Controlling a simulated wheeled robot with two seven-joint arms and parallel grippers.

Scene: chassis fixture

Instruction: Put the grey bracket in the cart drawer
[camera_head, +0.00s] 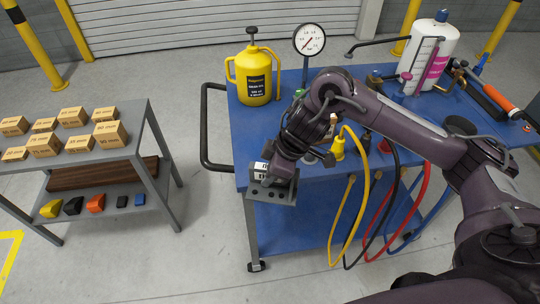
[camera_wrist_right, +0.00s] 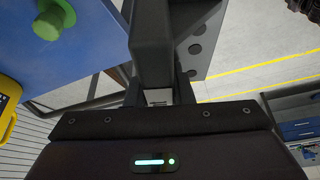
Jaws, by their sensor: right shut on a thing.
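The grey bracket (camera_head: 273,192) with round holes is in the jaws of my right gripper (camera_head: 272,178), at the front left corner of the blue cart (camera_head: 330,195). In the right wrist view, the bracket (camera_wrist_right: 206,45) shows its row of holes, and the dark fingers (camera_wrist_right: 158,98) are closed on it. I cannot tell in the head view whether the bracket touches the cart edge. No open cart drawer is clear in the head view. In the right wrist view, a unit with blue drawer fronts (camera_wrist_right: 299,130) stands at the lower right; I cannot tell whether it is the cart. My left gripper is not in view.
A yellow jug (camera_head: 254,80), a pressure gauge (camera_head: 310,40) and a white canister (camera_head: 428,58) stand on the cart. Yellow, red and blue hoses (camera_head: 421,190) hang down its front. A grey rack (camera_head: 150,150) with boxes stands left. Floor between rack and cart is clear.

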